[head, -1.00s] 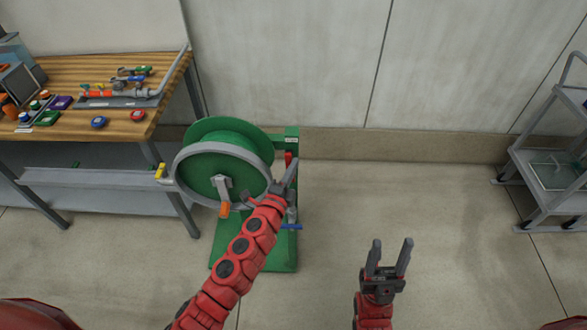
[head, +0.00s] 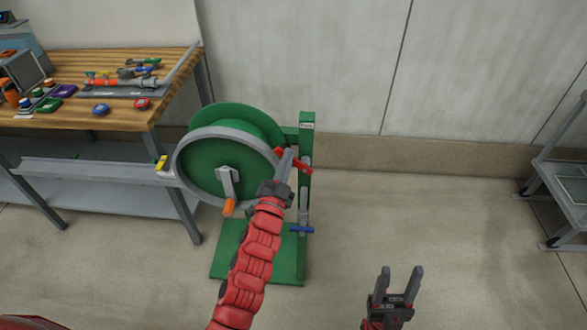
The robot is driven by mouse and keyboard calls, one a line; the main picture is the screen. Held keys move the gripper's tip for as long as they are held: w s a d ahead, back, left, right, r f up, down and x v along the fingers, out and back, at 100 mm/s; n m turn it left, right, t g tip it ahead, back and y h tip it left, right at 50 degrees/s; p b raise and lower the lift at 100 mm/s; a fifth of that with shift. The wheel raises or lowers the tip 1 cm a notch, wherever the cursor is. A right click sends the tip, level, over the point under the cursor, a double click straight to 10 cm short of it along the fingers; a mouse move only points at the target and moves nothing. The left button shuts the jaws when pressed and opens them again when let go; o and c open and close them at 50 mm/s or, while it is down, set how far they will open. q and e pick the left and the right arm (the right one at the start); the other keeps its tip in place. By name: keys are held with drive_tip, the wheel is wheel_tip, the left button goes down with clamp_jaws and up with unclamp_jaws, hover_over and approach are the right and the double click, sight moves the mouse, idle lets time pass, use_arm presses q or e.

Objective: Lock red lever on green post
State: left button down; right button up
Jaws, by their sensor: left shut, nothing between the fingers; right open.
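The green post (head: 306,135) stands upright at the right of a green hose reel (head: 215,165). The red lever (head: 303,166) lies across the post at a slant, its left end higher than its right. My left gripper (head: 287,156) is shut and empty, with its fingertips at the lever's left part and hiding some of it. I cannot tell whether they touch. A blue lever (head: 300,229) sits lower on the post, roughly level. My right gripper (head: 403,271) is open and empty above the floor at the lower right, well away from the post.
The reel has a crank with an orange handle (head: 229,207), close left of my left arm. A wooden workbench (head: 120,117) with tools and pipe parts stands at the left. A grey cart (head: 560,200) is at the far right. The floor between is clear.

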use_arm(q)
drive_tip(key=f+n+y+b, duration=0.1)
drive_tip(key=n+b, duration=0.1)
drive_tip(key=n, duration=0.1)
drive_tip(key=a+f+n+y+b, duration=0.1)
drive_tip(key=n+b, duration=0.1)
drive_tip(key=b, duration=0.1)
drive_tip(key=a+f+n+t+y+b, duration=0.1)
drive_tip(key=f+n+b, duration=0.1)
drive_tip(key=n, duration=0.1)
drive_tip(key=shift+a+n+y, duration=0.2)
drive_tip(key=shift+n+y, duration=0.1)
drive_tip(key=shift+f, duration=0.1)
wheel_tip(320, 180, up, 5)
drive_tip(key=shift+f+p, duration=0.15)
drive_tip(key=shift+p, duration=0.45)
drive_tip(key=v, duration=1)
drive_tip(key=shift+d+f+b, duration=0.15)
drive_tip(key=shift+f+b, duration=0.25)
